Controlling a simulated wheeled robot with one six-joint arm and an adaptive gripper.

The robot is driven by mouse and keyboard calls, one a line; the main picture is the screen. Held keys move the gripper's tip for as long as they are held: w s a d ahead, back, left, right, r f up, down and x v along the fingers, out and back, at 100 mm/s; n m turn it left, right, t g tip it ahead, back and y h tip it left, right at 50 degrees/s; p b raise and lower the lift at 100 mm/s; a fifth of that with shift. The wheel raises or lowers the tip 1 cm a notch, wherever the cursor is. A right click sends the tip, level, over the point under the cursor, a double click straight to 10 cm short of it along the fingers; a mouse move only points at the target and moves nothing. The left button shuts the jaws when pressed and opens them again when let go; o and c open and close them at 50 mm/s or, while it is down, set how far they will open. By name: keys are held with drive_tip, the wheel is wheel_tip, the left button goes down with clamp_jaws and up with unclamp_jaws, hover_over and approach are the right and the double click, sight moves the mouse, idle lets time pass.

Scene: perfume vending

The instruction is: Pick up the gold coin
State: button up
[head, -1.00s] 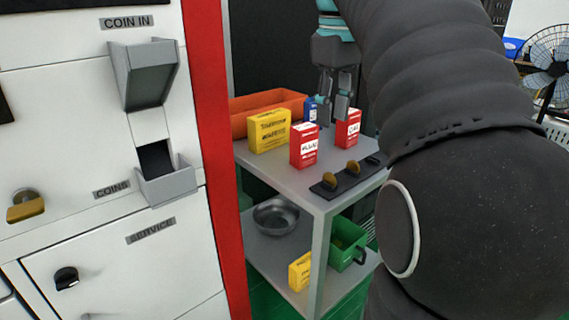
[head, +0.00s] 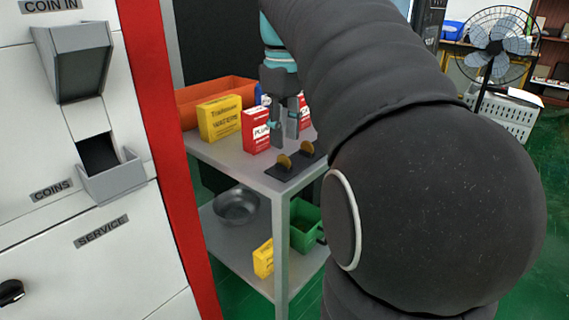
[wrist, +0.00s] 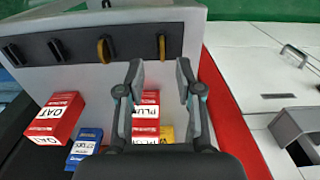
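Two gold coins stand on edge in a black holder (head: 295,163) at the front edge of a grey shelf top. The nearer coin (head: 284,161) appears in the wrist view (wrist: 161,46) just ahead of and between my fingertips. The other gold coin (head: 307,147) shows left of my gripper in the wrist view (wrist: 104,50). My gripper (wrist: 160,75) is open with nothing between its fingers. It points down behind the holder in the head view (head: 284,134), apart from the coins.
Red boxes (head: 256,131), a yellow box (head: 220,119) and an orange bin (head: 205,97) stand behind the holder. The white machine with coin tray (head: 112,182) and red edge is left. A metal bowl (head: 236,206) and green bin (head: 305,228) sit on the lower shelf.

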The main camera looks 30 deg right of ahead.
sight(284, 155)
wheel_tip(284, 155, down, 4)
drive_tip(key=shift+a+f+b, duration=0.15)
drive_tip(key=shift+b, duration=0.15)
clamp_jaws()
